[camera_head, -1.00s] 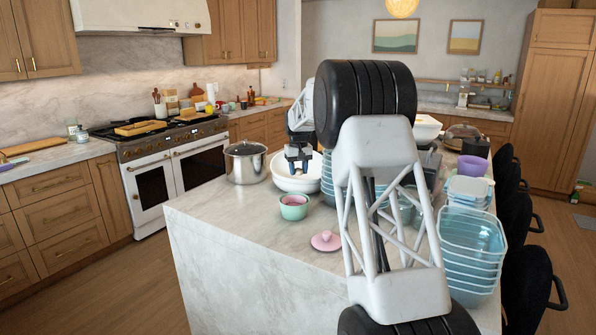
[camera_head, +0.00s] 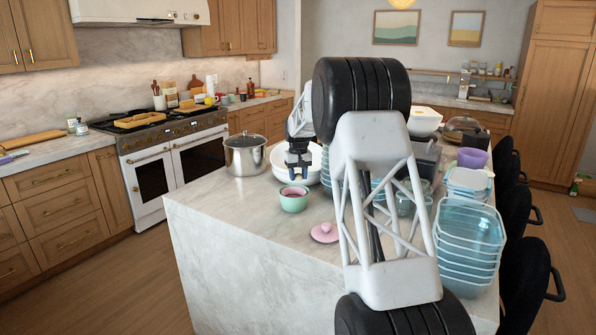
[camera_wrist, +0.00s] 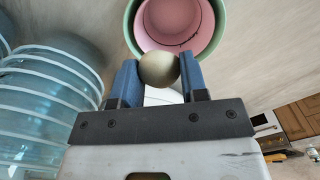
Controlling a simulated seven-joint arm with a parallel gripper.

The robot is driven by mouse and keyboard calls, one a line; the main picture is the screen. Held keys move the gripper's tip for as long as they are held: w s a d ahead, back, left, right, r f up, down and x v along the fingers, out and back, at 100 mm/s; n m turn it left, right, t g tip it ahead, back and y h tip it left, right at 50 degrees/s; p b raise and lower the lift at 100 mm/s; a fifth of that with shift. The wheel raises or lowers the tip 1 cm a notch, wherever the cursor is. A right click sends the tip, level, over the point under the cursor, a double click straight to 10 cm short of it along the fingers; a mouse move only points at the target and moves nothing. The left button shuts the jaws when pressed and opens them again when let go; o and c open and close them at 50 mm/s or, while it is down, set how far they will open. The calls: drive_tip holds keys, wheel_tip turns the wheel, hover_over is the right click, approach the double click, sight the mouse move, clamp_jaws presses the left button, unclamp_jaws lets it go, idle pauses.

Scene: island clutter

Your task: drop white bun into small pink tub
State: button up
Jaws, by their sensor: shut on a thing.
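My gripper (camera_head: 297,176) is shut on the white bun, with its blue fingers on either side of it. The bun (camera_wrist: 159,68) shows as a round, pale beige ball between the fingertips in the wrist view; I cannot make it out clearly in the head view. The small pink tub (camera_head: 293,191) appears nested in a mint green bowl (camera_head: 294,204) on the island. In the wrist view the pink tub (camera_wrist: 203,40) lies just beyond the fingertips, and the bun overlaps its near rim. The bun's exact height above the tub is unclear.
A pink lid (camera_head: 325,233) lies on the island in front of the bowl. A steel pot (camera_head: 245,157) and a large white bowl (camera_head: 283,171) stand behind. Stacked clear containers (camera_head: 468,243) fill the right side. The island's left front is clear.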

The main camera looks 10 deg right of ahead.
drive_tip(key=shift+f, duration=0.15)
drive_tip(key=o, duration=1)
drive_tip(key=shift+r, duration=3.9)
